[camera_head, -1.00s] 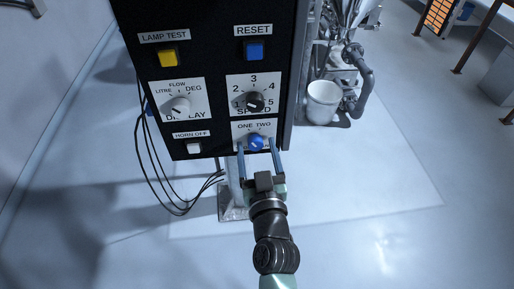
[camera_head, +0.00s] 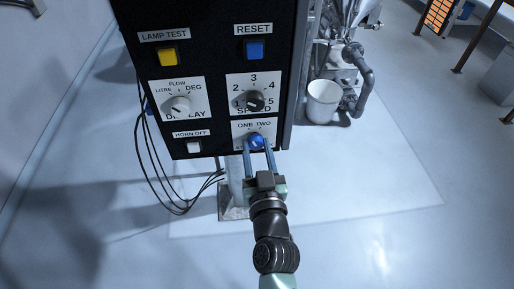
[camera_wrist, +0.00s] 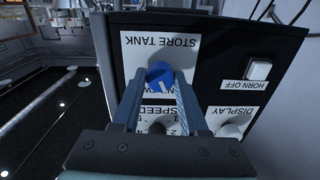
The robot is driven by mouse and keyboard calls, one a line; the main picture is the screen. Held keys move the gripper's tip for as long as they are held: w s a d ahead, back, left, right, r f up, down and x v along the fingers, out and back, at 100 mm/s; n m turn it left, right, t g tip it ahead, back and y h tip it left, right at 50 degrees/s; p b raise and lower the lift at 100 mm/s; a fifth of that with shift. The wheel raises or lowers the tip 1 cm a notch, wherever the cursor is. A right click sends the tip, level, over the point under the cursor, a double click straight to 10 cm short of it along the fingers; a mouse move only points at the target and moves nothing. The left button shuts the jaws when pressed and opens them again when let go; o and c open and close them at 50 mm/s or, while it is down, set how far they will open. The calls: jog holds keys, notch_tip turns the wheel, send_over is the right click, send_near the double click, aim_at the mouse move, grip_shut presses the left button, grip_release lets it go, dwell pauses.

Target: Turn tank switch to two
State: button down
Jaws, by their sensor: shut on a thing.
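The tank switch is a round blue knob (camera_head: 256,141) on a white plate at the bottom right of the black panel. The plate reads ONE TWO above the knob in the head view. In the wrist view the knob (camera_wrist: 160,76) shows upside down with a white pointer line, and the plate reads STORE TANK. My gripper (camera_head: 258,146) is shut on the blue knob, one finger on each side. The fingers hide part of the plate and its lower lettering. I cannot tell exactly which label the pointer faces.
Just above is the black SPEED knob (camera_head: 255,100). To the left are the white DISPLAY knob (camera_head: 180,105) and the HORN OFF button (camera_head: 194,148). Yellow (camera_head: 168,56) and blue (camera_head: 255,50) buttons sit higher. A white bucket (camera_head: 323,101) stands right; cables hang left.

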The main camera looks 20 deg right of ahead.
jog(key=m, duration=0.5)
jog(key=m+p, duration=0.1)
jog(key=m, duration=0.4)
jog(key=shift+m, duration=0.4)
dwell(0.4)
jog(key=shift+c, duration=2.2)
grip_release()
jog(key=shift+s, duration=0.1)
jog(key=b+v, duration=0.2)
jog(key=v, duration=1)
jog(key=shift+s+a+f+b, duration=0.2)
jog(key=shift+s+a+b, duration=0.1)
jog(key=shift+s+b, duration=0.05)
